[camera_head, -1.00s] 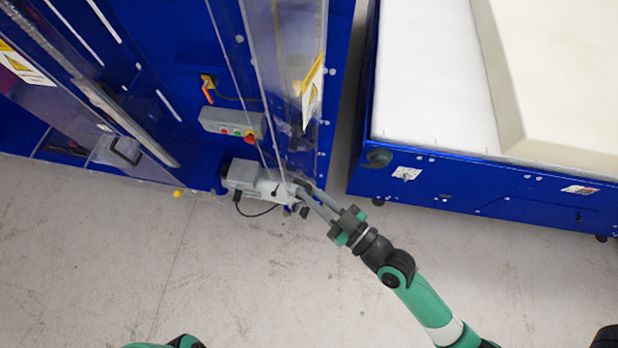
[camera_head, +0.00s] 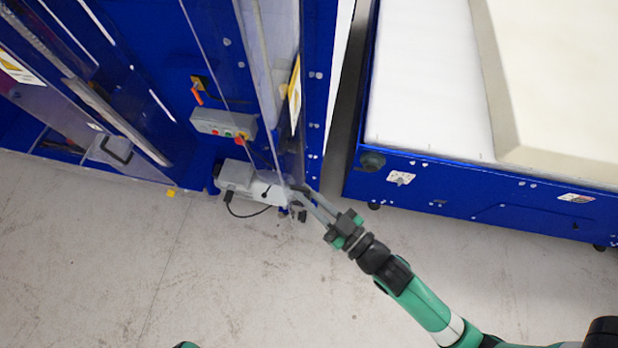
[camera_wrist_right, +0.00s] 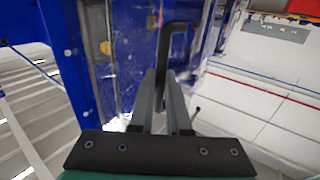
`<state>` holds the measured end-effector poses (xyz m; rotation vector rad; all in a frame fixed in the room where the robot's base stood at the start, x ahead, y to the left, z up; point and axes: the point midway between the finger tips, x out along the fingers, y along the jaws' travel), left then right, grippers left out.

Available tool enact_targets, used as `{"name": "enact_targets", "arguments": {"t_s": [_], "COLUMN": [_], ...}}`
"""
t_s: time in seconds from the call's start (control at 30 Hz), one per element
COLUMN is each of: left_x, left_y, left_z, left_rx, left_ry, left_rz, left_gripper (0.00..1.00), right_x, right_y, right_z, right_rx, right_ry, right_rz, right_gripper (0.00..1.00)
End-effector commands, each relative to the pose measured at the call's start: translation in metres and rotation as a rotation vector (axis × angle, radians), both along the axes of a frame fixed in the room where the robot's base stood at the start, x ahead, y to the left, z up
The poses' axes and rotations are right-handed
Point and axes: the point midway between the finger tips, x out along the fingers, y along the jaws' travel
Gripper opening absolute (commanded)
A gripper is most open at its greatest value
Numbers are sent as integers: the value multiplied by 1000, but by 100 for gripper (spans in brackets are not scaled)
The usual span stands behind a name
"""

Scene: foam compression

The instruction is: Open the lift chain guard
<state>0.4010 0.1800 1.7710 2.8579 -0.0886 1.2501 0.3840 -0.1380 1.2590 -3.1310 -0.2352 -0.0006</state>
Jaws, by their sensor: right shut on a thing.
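The lift chain guard (camera_head: 279,60) is a tall clear panel on the blue machine, with a yellow and white warning label (camera_head: 294,95) seen nearly edge-on. My right gripper (camera_head: 298,197) is at the lower end of the guard. In the right wrist view, my right gripper (camera_wrist_right: 165,92) is shut on a dark bent handle (camera_wrist_right: 172,38), which stands between its two fingers. My left gripper is out of the head view.
A grey button box (camera_head: 224,123) and a grey motor unit (camera_head: 236,176) with a black cable sit left of the guard. A blue-framed bed with white foam (camera_head: 420,80) stands at the right, across a narrow gap. The grey floor (camera_head: 230,280) in front is clear.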

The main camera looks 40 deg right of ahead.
Motion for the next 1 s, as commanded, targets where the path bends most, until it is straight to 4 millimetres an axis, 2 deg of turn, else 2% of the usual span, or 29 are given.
{"name": "enact_targets", "arguments": {"t_s": [0.27, 0.3, 0.33, 0.8, 0.93, 1.0], "left_x": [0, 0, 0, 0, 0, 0], "left_y": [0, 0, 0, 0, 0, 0], "left_z": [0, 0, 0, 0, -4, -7], "left_rx": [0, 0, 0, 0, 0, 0], "left_ry": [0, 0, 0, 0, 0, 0], "left_rz": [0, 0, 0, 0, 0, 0], "left_gripper": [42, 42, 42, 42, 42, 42], "right_x": [0, 0, 0, -1, -14, -27], "right_y": [-1, -1, -1, 0, -2, -4], "right_z": [-5, -4, -4, -1, -3, -4], "right_rx": [-3, -3, -3, -1, -2, -3], "right_ry": [12, 12, 12, 3, 5, 7], "right_rz": [-3, -3, -3, 0, 0, 0], "right_gripper": [0, 22, 27, 27, 27, 27]}}
